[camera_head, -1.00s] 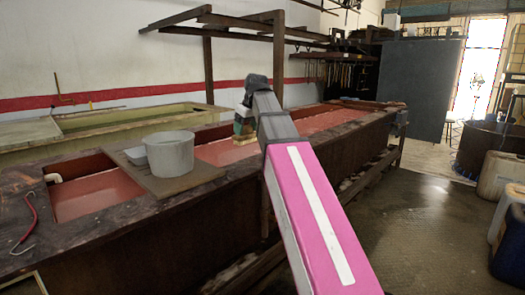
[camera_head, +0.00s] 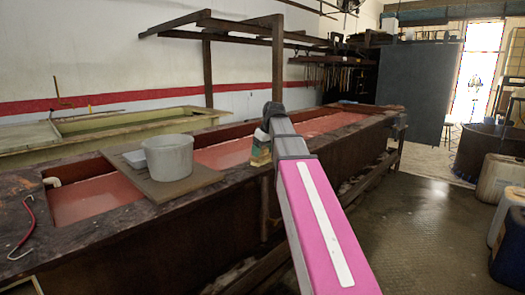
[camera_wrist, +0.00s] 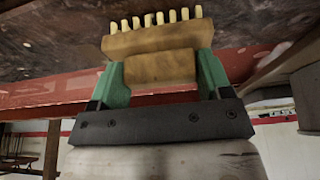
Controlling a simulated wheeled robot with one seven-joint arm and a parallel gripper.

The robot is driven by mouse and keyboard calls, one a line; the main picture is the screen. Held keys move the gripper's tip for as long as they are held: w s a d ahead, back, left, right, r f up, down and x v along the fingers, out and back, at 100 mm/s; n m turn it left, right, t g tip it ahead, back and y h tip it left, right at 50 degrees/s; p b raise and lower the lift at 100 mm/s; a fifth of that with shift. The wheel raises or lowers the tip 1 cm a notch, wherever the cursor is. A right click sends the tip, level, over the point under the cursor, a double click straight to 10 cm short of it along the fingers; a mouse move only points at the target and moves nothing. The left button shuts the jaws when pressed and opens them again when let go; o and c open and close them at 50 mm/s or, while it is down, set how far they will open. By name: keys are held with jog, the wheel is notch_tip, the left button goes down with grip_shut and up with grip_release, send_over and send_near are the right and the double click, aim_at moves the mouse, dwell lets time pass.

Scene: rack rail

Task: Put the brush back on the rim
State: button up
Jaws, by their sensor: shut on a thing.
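My gripper (camera_head: 261,150) is at the front edge of the long tank, right of the bucket. Its green fingers (camera_wrist: 160,72) are shut on the brush (camera_wrist: 155,42), a tan wooden block with a row of pale bristle tufts. In the head view the brush (camera_head: 260,160) is a small tan patch below the green fingers, partly hidden by my arm. The tank's dark, worn rim (camera_head: 120,218) runs along the front. In the wrist view the bristles point toward a dark speckled surface (camera_wrist: 50,45), likely the rim. I cannot tell whether they touch it.
A grey bucket (camera_head: 168,158) stands on a board (camera_head: 165,188) across the tank, left of my gripper. Reddish liquid (camera_head: 90,198) fills the tank. A red hooked tool (camera_head: 27,225) lies at the left. A dark post frame (camera_head: 278,65) rises behind.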

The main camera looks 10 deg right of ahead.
jog(key=o, duration=1.3)
jog(key=shift+f, duration=0.1)
jog(key=shift+c, duration=0.2)
jog(key=v, duration=1.2)
jog(key=shift+a, duration=0.1)
